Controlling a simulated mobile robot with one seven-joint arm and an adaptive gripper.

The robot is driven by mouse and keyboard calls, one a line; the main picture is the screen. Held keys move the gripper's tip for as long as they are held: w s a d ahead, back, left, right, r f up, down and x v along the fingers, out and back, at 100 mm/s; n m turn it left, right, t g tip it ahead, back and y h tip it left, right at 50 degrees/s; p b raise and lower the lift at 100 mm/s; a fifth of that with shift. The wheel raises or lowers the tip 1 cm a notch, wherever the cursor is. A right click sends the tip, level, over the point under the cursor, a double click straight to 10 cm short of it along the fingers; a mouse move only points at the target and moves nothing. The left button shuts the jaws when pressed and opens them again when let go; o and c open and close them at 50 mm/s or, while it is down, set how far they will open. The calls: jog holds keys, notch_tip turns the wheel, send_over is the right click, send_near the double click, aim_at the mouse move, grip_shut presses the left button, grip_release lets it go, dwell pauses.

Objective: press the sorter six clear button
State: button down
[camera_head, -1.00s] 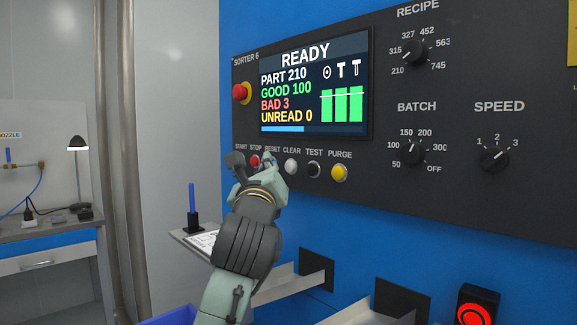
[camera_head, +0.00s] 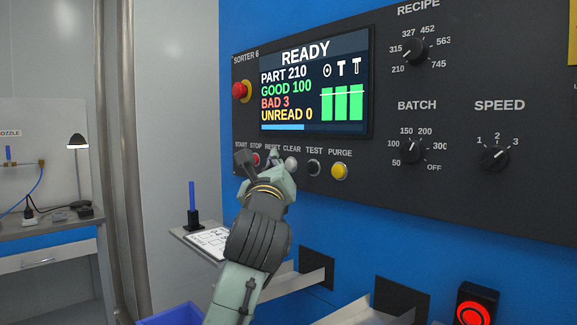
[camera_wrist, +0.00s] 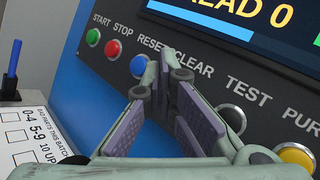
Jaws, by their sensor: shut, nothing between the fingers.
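The CLEAR button (camera_head: 291,166) is a pale round button in the row under the sorter 6 screen (camera_head: 314,85), between RESET and TEST. In the head view it shows just right of my gripper (camera_head: 272,158), which is in front of the RESET area. In the wrist view my gripper (camera_wrist: 173,70) is shut and empty. Its fingertips overlap the panel near the RESET and CLEAR labels, and the fingers hide the CLEAR button there. Whether the tips touch the panel cannot be told. The screen reads READY.
The black TEST button (camera_head: 314,168) and yellow PURGE button (camera_head: 339,171) are right of CLEAR. The red STOP button (camera_wrist: 113,50) and green START button (camera_wrist: 93,37) are to the left. A red emergency knob (camera_head: 240,91) sticks out above. A small shelf (camera_head: 183,236) is below left.

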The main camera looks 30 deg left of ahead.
jog(key=shift+w, duration=0.1)
dwell(0.7)
jog(key=shift+w+d, duration=0.15)
jog(key=shift+w, duration=0.15)
jog(key=shift+w+d, duration=0.2)
jog(key=shift+w, duration=0.25)
dwell(0.6)
dwell(0.4)
jog(key=shift+s+a, duration=0.3)
jog(key=shift+s, duration=0.55)
jog(key=s, duration=0.1)
jog(key=s+a, duration=0.1)
jog(key=s, duration=0.2)
jog(key=shift+s+a, duration=0.35)
jog(key=shift+f, duration=0.1)
dwell(0.4)
